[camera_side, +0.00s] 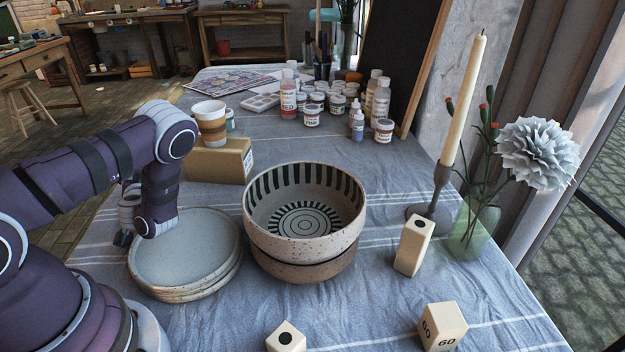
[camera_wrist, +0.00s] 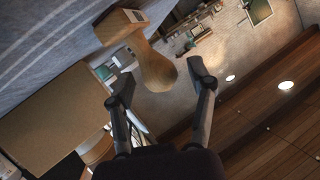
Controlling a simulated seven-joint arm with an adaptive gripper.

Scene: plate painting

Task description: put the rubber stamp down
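The rubber stamp (camera_wrist: 120,27) is wooden, with a block base, a small label and a rounded knob handle. In the wrist view it is at the top, its base by the blue cloth and its knob pointing toward my gripper (camera_wrist: 163,84). My gripper's two dark fingers are apart, one on each side of the knob, with a visible gap at both sides. I cannot tell for sure whether the base touches the cloth. In the side view my gripper (camera_side: 123,238) is low beside the plates, mostly behind my arm, and the stamp is hidden.
Stacked plates (camera_side: 187,255) stand right beside my wrist. Stacked bowls (camera_side: 303,215) are to their right. A cardboard box (camera_side: 215,162) with a cup (camera_side: 210,122) stands behind. Number blocks (camera_side: 443,326), a candle holder (camera_side: 434,200) and a glass vase (camera_side: 474,231) are at right.

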